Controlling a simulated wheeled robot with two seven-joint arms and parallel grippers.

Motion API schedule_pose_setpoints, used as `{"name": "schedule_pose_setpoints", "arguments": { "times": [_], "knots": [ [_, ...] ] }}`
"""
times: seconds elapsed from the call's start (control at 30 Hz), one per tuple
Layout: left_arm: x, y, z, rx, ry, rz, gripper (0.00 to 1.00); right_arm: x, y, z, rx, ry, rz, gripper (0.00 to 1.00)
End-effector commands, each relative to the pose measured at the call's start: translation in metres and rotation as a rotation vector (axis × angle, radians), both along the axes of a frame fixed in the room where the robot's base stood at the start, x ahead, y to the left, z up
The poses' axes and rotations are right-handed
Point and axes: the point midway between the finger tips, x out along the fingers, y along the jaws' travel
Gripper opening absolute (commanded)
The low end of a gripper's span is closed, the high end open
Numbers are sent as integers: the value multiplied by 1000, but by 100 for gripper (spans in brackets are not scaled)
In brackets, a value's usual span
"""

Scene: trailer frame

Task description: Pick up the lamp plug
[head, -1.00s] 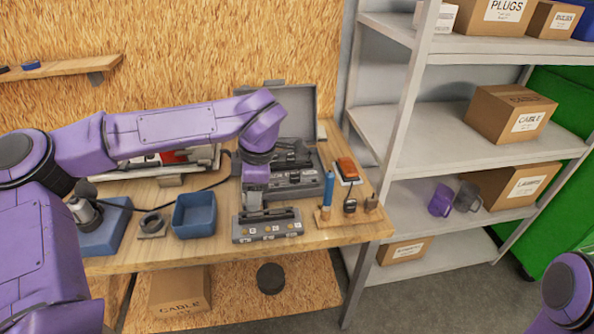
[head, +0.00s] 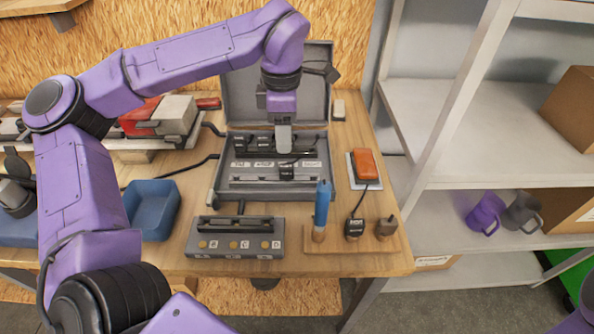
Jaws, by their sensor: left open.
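My left gripper (head: 284,148) reaches down over the open grey case (head: 225,180), with its fingers just above a small black plug (head: 287,172) with a pale label and a cable. The plug sits among the case's slots, and its label is too small to read. A second black plug (head: 354,227) stands on the wooden rack (head: 330,243) at the right, its cable running to an orange device (head: 365,165). I cannot tell for sure which one is the lamp plug. The fingers look empty, seen nearly edge-on. My right gripper is out of view.
A grey socket strip (head: 233,245) with lettered places lies in front of the case. A blue bin (head: 152,208) is at its left. A blue screwdriver (head: 322,205) and another dark plug (head: 386,227) stand on the rack. Shelves with mugs (head: 487,213) are at the right.

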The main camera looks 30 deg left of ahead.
Motion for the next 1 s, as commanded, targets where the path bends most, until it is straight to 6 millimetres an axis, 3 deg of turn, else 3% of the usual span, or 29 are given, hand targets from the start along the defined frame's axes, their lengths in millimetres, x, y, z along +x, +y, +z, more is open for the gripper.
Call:
{"name": "schedule_pose_setpoints", "arguments": {
  "times": [0.1, 0.7, 0.97, 1.0],
  "knots": [
    [-1, 0, -14, 0, 2, 1, 51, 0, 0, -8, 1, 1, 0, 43],
    [0, 1, -107, 0, 2, 1, 51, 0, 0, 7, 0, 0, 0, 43],
    [1, 0, -112, 0, 0, 0, 51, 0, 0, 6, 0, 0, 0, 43],
    [1, 0, -112, 0, 0, 0, 41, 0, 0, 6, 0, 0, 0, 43]
  ]
}}
